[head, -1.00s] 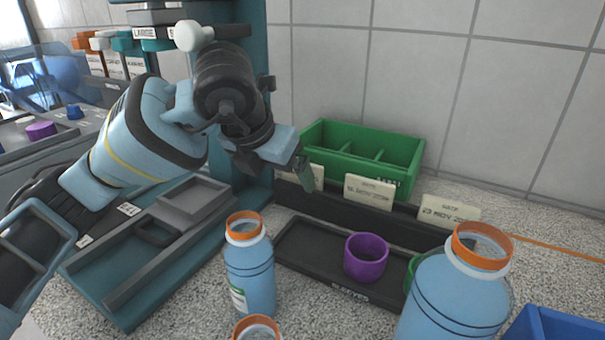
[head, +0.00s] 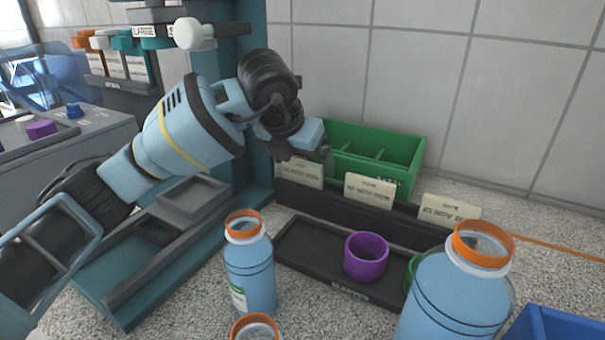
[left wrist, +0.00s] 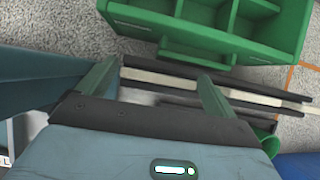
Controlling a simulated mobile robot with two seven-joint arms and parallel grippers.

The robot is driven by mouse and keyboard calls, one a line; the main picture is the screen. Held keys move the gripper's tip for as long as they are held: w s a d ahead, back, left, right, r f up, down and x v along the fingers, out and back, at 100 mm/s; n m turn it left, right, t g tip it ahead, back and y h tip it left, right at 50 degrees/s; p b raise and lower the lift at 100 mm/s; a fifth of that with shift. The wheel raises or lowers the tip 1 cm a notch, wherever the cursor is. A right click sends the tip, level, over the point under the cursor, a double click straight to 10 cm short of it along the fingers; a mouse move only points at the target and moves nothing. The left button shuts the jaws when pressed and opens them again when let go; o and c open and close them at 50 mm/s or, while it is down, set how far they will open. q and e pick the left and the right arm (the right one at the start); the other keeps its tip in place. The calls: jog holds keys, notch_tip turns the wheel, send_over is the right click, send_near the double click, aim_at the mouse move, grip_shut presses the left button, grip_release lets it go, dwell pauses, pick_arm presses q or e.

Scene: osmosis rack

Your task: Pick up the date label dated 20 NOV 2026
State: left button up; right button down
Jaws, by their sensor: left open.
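Three cream date labels stand in a row in a dark holder: a left one (head: 303,174), a middle one (head: 369,190) and a right one (head: 449,208). All show NOV dates; the day numbers are too blurred to read surely. My left gripper (head: 325,152) is open just above the left label, hiding part of its top. In the left wrist view, the fingers (left wrist: 157,74) are spread, with a label's cream top edge (left wrist: 160,79) running between them; contact cannot be told. My right gripper is not in view.
A green divided bin (head: 395,148) stands close behind the labels. In front lies a dark tray (head: 300,255) with a purple ring (head: 366,256). Blue bottles with orange rims (head: 250,270) (head: 455,295) stand nearer. A teal post (head: 255,120) rises left of the labels.

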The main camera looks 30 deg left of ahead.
pick_arm(q)
jog(key=shift+w+f, duration=0.25)
jog(key=shift+f, duration=0.2)
jog(key=c, duration=0.7)
jog(key=shift+c, duration=0.2)
